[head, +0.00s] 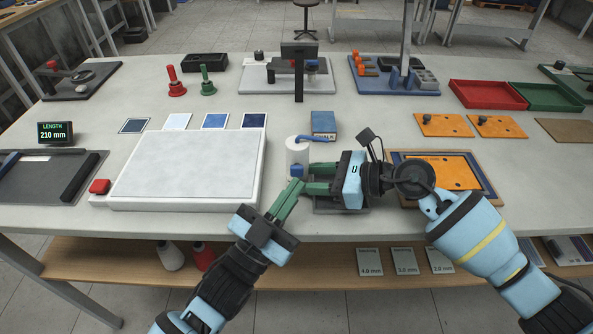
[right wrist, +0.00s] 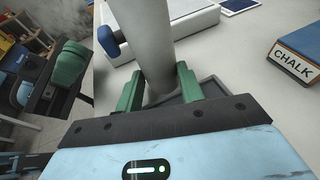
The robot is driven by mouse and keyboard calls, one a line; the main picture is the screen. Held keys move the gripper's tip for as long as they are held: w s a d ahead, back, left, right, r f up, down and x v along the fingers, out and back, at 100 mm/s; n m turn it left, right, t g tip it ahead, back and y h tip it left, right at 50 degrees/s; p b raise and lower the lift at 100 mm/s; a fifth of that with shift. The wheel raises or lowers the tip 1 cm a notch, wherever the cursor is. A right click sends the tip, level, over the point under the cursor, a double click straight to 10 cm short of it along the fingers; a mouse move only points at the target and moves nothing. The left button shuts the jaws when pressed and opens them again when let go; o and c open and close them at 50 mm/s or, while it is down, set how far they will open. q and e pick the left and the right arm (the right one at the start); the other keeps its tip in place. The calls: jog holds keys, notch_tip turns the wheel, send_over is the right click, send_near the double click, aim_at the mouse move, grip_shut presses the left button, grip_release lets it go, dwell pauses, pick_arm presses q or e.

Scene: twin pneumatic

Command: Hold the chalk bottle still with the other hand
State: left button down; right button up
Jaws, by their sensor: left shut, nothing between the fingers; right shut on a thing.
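The white chalk bottle (head: 297,155) stands near the middle of the table, with a blue piece at its top. My right gripper (head: 306,178) reaches in from the right and is shut on the bottle's lower part. In the right wrist view the green fingers lie on both sides of the white bottle (right wrist: 155,45). My left gripper (head: 293,189) is shut and empty, its tips close in front of the bottle; I cannot tell whether they touch it. It also shows in the right wrist view (right wrist: 67,66) at the left. The bottle's foot is partly hidden by the fingers.
A blue box labelled CHALK (head: 323,122) stands just behind the bottle. A large white slab (head: 185,166) with a red button (head: 99,187) lies to the left. A dark tray (head: 340,208) lies under my right gripper. An orange plate (head: 450,170) lies to the right.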

pick_arm(q)
jog(key=shift+w, duration=0.15)
dwell(0.5)
jog(key=shift+w, duration=0.3)
jog(key=shift+w, duration=0.55)
dwell(0.8)
jog(key=shift+s, duration=0.15)
dwell(0.3)
jog(key=shift+s, duration=0.8)
jog(key=s, duration=0.5)
jog(key=shift+a, duration=0.1)
dwell(0.6)
